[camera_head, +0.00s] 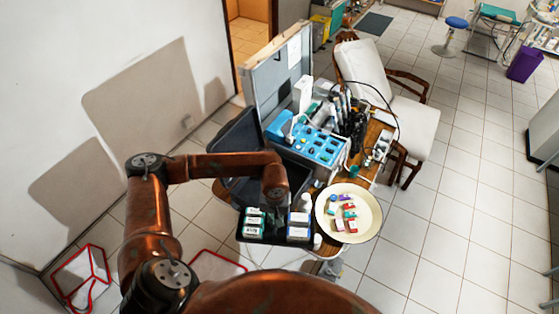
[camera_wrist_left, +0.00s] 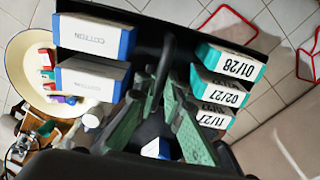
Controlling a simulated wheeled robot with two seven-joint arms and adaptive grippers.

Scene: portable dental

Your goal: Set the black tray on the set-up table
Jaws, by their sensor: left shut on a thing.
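The black tray (camera_head: 275,232) holds white-and-blue cotton boxes (camera_head: 299,225) on one side and white-and-teal dated boxes (camera_head: 254,223) on the other. In the wrist view the tray (camera_wrist_left: 182,42) fills the upper middle, with a dark upright handle between its two rows. My left gripper (camera_wrist_left: 165,98), with green fingers, is shut on this handle. In the head view the left gripper (camera_head: 277,203) is over the tray's middle, partly hidden by my arm. The tray is at the near edge of the wooden table (camera_head: 377,142); I cannot tell whether it touches it. My right gripper is not in view.
A cream round plate (camera_head: 370,203) with small coloured boxes stands right beside the tray. Behind are an open grey case (camera_head: 277,68) and a blue instrument unit (camera_head: 318,147). A chair (camera_head: 360,68) stands behind the table.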

